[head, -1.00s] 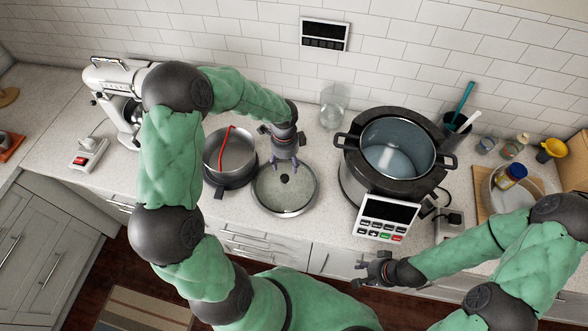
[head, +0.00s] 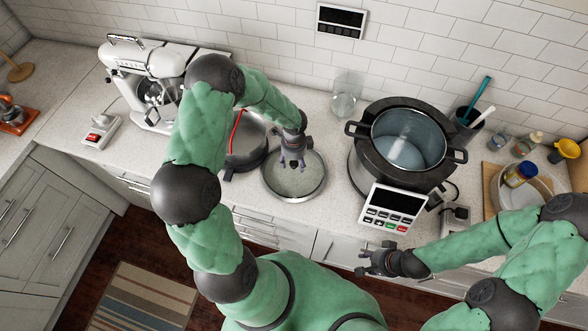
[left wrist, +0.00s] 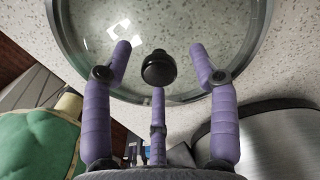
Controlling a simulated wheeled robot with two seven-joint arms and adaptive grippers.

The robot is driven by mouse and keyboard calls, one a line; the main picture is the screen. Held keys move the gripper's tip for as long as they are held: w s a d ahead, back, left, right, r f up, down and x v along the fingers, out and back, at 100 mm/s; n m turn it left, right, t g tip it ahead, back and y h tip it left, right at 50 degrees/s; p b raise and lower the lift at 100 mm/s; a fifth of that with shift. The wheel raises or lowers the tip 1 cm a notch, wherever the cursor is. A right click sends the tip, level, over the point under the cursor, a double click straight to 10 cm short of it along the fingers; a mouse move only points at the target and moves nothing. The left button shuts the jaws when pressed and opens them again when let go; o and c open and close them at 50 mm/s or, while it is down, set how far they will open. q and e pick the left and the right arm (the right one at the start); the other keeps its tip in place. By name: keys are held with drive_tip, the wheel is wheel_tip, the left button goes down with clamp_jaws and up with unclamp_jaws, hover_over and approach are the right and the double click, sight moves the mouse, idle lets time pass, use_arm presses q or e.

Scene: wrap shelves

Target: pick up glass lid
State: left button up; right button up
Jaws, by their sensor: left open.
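The glass lid (head: 300,182) is round and clear with a metal rim and lies on the counter, left of the big pot. Its black knob (left wrist: 158,69) shows in the left wrist view, with the lid's glass (left wrist: 190,25) around it. My left gripper (head: 293,163) is above the lid. In the left wrist view its purple fingers (left wrist: 160,75) are spread around the knob, apart from it. In the head view the gripper hides the knob. My right gripper (head: 366,258) is low in front of the counter, away from the lid; its jaw state is unclear.
A pan with a red-edged handle (head: 245,150) stands close left of the lid. A large pot on a cooker (head: 405,145) with a control panel (head: 391,207) stands to the right. A glass jar (head: 345,95) is behind. A white mixer (head: 150,75) stands at the left.

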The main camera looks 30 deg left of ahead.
use_arm(q)
drive_tip(key=shift+f, duration=0.5)
drive_tip(key=shift+r, duration=0.1)
clamp_jaws()
